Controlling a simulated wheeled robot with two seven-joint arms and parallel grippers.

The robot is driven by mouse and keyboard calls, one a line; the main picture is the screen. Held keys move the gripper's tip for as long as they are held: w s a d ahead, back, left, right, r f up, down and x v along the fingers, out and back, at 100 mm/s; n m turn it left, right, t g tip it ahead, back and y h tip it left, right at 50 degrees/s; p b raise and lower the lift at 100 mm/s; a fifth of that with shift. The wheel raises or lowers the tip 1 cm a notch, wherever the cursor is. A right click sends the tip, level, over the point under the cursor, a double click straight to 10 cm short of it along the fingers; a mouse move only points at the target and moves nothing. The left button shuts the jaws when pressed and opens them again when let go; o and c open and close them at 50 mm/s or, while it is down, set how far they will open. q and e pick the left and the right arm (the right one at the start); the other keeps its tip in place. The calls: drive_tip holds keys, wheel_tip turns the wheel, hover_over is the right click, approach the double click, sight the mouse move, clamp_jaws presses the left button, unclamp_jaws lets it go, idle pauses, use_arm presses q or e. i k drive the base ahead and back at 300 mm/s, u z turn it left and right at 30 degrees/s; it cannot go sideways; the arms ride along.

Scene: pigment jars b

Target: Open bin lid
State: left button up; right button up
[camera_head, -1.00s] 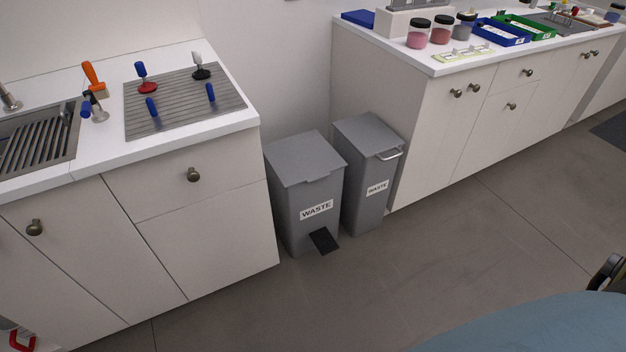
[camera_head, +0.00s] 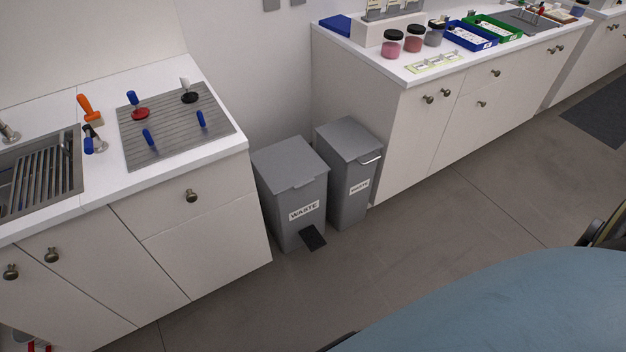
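Two grey bins labelled WASTE stand side by side on the floor between two white counters. The left bin (camera_head: 291,200) has a black foot pedal (camera_head: 313,237) at its base, and its flat lid (camera_head: 288,162) is closed. The right bin (camera_head: 350,195) is narrower; its lid (camera_head: 348,138) is closed and has a pale bar handle (camera_head: 370,159) at the front right. Neither gripper can be made out. A dark piece at the right edge, beside my blue body, is too cut off to identify.
The left counter (camera_head: 190,72) holds a ribbed drain plate (camera_head: 178,138) with several blue-handled tools and a sink rack. The right counter (camera_head: 405,72) holds jars (camera_head: 413,38), a blue tray and a green tray. Grey floor (camera_head: 430,215) in front of the bins is clear.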

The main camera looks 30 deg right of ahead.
sight(288, 163)
drive_tip(key=z, duration=0.55)
drive_tip(key=i, duration=1.15)
drive_tip(key=u, duration=0.45)
